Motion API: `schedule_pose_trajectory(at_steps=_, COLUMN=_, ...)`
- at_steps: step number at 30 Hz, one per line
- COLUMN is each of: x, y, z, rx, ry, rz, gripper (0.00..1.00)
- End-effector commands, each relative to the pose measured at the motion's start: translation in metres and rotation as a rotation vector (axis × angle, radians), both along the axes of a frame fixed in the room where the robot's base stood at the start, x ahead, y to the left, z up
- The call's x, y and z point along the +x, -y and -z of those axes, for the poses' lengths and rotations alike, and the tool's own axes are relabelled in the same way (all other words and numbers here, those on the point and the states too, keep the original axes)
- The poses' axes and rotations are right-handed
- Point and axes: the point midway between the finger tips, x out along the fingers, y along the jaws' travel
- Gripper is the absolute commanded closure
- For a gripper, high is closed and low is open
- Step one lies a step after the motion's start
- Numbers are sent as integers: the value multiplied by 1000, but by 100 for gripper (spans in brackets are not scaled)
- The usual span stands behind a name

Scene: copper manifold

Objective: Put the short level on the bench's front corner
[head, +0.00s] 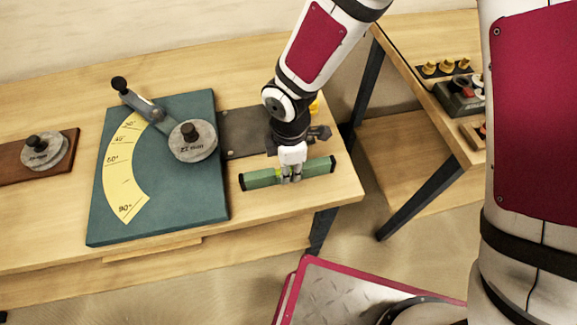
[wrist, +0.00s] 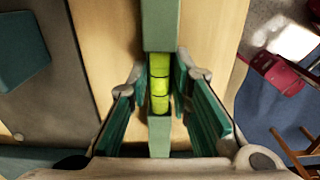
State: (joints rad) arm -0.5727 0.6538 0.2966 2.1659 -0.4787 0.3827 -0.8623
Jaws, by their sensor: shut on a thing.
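The short level (head: 314,170) is a green bar with black end caps and a yellow-green vial in its middle. In the head view it lies lengthwise near the front right corner of the bench (head: 330,193). My gripper (head: 289,176) is around its middle from above. In the wrist view the level (wrist: 159,28) runs up the picture between my two fingers, with its vial (wrist: 159,83) showing. My gripper is shut on the level. I cannot tell whether the level touches the bench top.
A teal bending plate (head: 190,235) with a yellow angle scale (head: 122,180) and a grey disc (head: 192,142) stands left of the level. A dark plate (head: 245,133) is behind it. A second table (head: 455,140) with fittings stands at right, across a gap.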

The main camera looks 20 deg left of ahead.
Motion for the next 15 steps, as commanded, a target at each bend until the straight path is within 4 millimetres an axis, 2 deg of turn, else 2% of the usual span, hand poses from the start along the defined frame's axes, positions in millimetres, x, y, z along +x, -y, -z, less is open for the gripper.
schedule_pose_trajectory(at_steps=6, x=1, y=0, z=3, rx=0, ry=0, rz=0, gripper=100)
schedule_pose_trajectory(at_steps=7, x=0, y=0, z=4, rx=0, ry=0, rz=0, gripper=78)
schedule_pose_trajectory(at_steps=9, x=0, y=0, z=3, rx=0, ry=0, rz=1, gripper=62)
schedule_pose_trajectory(at_steps=15, x=0, y=0, z=3, rx=0, ry=0, rz=1, gripper=60)
